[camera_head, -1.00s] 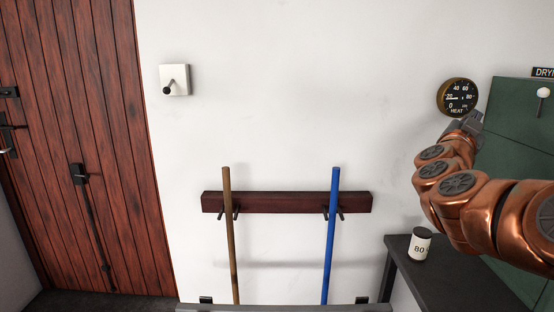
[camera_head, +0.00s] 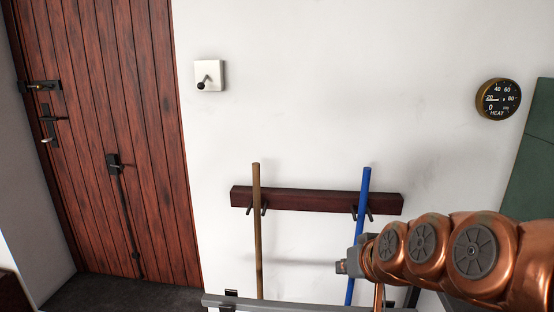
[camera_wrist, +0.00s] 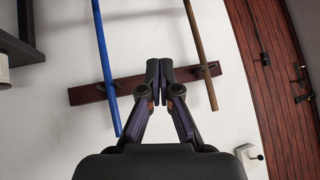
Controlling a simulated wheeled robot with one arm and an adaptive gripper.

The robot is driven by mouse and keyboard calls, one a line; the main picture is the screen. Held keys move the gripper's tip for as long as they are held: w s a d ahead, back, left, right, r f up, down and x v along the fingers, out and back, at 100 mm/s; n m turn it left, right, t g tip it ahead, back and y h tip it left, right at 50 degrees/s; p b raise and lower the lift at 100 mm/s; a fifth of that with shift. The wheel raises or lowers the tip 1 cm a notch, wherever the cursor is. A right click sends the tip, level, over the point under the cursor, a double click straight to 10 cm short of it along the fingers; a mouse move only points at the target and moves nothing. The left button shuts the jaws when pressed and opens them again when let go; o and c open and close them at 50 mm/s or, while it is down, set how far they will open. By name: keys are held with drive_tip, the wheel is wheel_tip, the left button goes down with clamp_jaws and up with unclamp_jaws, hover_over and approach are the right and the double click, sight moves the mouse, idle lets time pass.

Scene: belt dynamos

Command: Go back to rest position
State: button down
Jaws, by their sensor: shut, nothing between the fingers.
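My gripper (camera_wrist: 160,74) shows in the wrist view with its two fingertips together and nothing between them. In the head view its grey end (camera_head: 345,266) is at the lower right, on my copper arm, and the fingers are hard to make out there. It is in front of the lower part of the blue pole (camera_head: 360,225). In the wrist view the dark red rack (camera_wrist: 130,88) is beyond the fingertips, with the blue pole (camera_wrist: 104,65) to their left and the brown pole (camera_wrist: 200,55) to their right.
A wooden door (camera_head: 100,130) with black latches stands at the left. A white switch plate (camera_head: 211,75) and a round heat gauge (camera_head: 498,99) are on the wall. A green panel (camera_head: 533,155) is at the right edge. A grey bar (camera_head: 300,302) crosses the bottom.

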drive_tip(key=s+d+f+g+h, duration=0.1)
drive_tip(key=s+f+g, duration=0.2)
drive_tip(key=s, duration=0.6)
drive_tip(key=s+d+f+g+h, duration=0.1)
drive_tip(key=s+f+g, duration=0.3)
drive_tip(key=s, duration=0.5)
drive_tip(key=s+d+f+g, duration=0.2)
drive_tip(key=s+f+g, duration=0.1)
drive_tip(key=s, duration=0.6)
drive_tip(key=shift+s+d+f+h, duration=0.25)
drive_tip(key=shift+f+h, duration=0.15)
drive_tip(key=shift+f, duration=0.05)
drive_tip(key=shift+d+m, duration=0.1)
drive_tip(key=shift+m, duration=0.2)
